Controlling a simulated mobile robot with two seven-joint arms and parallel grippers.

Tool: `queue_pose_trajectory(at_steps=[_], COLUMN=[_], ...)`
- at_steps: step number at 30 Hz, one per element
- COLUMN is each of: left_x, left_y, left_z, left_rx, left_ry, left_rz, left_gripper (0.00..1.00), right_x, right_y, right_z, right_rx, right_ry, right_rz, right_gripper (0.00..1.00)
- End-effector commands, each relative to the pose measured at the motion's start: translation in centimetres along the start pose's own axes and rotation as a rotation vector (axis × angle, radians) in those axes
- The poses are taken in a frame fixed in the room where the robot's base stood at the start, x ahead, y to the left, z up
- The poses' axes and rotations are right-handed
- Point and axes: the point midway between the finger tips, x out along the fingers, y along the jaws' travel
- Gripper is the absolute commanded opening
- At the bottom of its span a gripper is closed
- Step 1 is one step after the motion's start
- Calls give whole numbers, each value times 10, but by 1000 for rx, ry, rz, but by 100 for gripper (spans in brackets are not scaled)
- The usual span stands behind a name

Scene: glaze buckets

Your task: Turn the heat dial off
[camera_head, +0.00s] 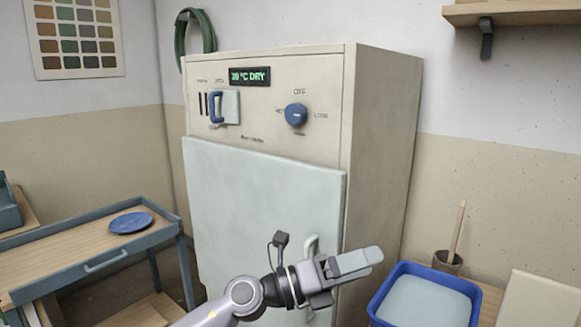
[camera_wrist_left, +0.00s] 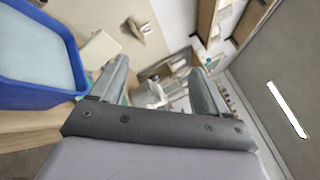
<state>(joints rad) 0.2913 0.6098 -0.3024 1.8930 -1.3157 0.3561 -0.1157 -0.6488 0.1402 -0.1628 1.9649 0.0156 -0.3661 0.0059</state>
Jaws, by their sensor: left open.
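The heat dial (camera_head: 296,115) is a round blue knob on the upper front of a cream cabinet (camera_head: 385,150). The word OFF is printed above it and smaller labels stand around it. I cannot clearly tell which label its mark points to. A lit display (camera_head: 250,76) above and left of it ends in "DRY". My left gripper (camera_head: 352,265) is well below and to the right of the dial, in front of the cabinet's lower right part, touching nothing that I can see. Its fingers (camera_wrist_left: 160,80) are apart and empty in the left wrist view. My right gripper is not in view.
The cabinet door (camera_head: 255,205) appears closed, and its pale handle (camera_head: 311,246) is partly behind my left arm. A blue tub (camera_head: 378,295) of pale glaze stands at the lower right. A bench (camera_head: 70,262) with a blue plate (camera_head: 131,222) is at left. Space before the dial is clear.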

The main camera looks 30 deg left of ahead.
Motion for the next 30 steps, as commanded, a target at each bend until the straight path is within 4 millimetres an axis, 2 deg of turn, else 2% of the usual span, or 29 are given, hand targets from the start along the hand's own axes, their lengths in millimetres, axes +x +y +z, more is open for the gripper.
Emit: queue_pose_trajectory(at_steps=[1,3,5,8,12,15,18,21,24,30], left_x=[5,10,11,7,-13,-33,-54,-68,-74,-59], left_y=[-5,-10,-12,-14,-25,-39,-54,-65,-70,-61], left_z=[14,32,52,95,168,217,255,278,289,302], left_rx=[178,408,601,911,1275,1459,1575,1638,1664,1665], left_ry=[46,104,145,191,210,197,175,158,149,148], left_rz=[11,48,98,217,446,617,761,856,901,907], left_gripper=[76,76,76,76,76,76,76,76,76,76], right_x=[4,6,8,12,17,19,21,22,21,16], right_y=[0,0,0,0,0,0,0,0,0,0], right_z=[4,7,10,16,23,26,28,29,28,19], right_rx=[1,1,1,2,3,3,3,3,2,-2], right_ry=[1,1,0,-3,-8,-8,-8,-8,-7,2], right_rz=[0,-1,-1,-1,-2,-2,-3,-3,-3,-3], right_gripper=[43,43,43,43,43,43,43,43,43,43])
